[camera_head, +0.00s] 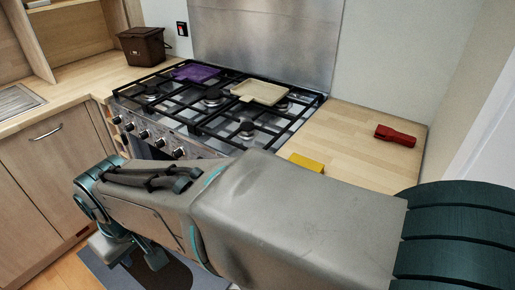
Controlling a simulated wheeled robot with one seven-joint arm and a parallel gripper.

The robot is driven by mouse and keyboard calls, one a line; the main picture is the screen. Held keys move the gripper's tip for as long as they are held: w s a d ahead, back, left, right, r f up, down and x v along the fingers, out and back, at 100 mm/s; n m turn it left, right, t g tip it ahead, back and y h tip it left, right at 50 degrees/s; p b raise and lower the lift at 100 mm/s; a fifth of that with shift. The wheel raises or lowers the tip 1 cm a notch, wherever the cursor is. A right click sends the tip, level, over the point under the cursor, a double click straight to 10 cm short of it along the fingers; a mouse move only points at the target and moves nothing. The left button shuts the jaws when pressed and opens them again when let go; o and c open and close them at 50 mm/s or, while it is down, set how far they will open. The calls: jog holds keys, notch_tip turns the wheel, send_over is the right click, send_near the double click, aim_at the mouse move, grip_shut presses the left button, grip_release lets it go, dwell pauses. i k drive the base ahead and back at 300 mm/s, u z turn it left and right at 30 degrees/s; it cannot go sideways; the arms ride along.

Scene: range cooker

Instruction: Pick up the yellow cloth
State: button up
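The yellow cloth (306,162) lies on the wooden worktop to the right of the range cooker, near the front. It looks like a small flat yellow block, and my arm hides its lower part. My arm stretches across the front of the view from right to left. My gripper (130,251) is at the lower left, in front of the cooker and below worktop level, well apart from the cloth. Its fingers are partly hidden and small, so I cannot tell whether they are open or shut.
The range cooker (160,126) has black grates, with a purple item (195,72) and a cream tray-like item (260,91) on them. A red object (395,135) lies on the right worktop. A brown bin (143,46) stands at the back left. Worktop between the cloth and red object is clear.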

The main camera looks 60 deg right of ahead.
aim_at(300, 160)
jog(key=z, duration=1.4)
jog(key=k, duration=1.2)
jog(key=z, duration=0.4)
jog(key=i, duration=0.65)
jog(key=u, duration=0.4)
